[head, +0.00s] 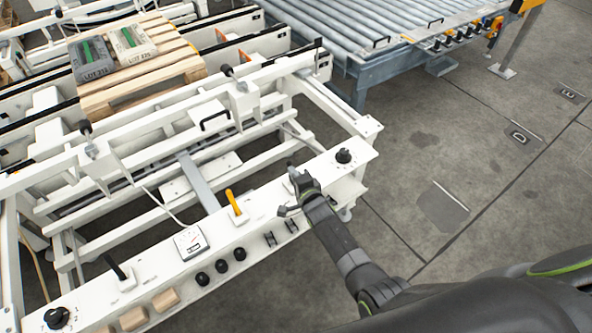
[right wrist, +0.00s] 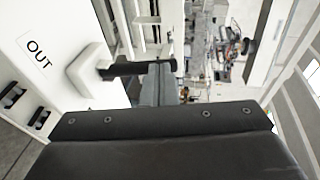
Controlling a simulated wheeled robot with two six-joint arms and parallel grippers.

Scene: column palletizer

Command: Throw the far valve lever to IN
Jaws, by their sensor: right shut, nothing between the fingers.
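My right gripper (head: 290,192) is shut and empty over the far part of the white control panel (head: 262,205). In the right wrist view its closed fingers (right wrist: 160,84) point ahead. A black lever (right wrist: 130,70) on a white base (right wrist: 92,74) reaches across in front of them. The lever's end lies at or very near the fingers; I cannot tell if they touch. An OUT label (right wrist: 39,54) is on the panel beside it. In the head view this lever is mostly hidden by my gripper. My left gripper is not in view.
A loaded pallet (head: 140,75) stands behind. The floor at right is clear.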

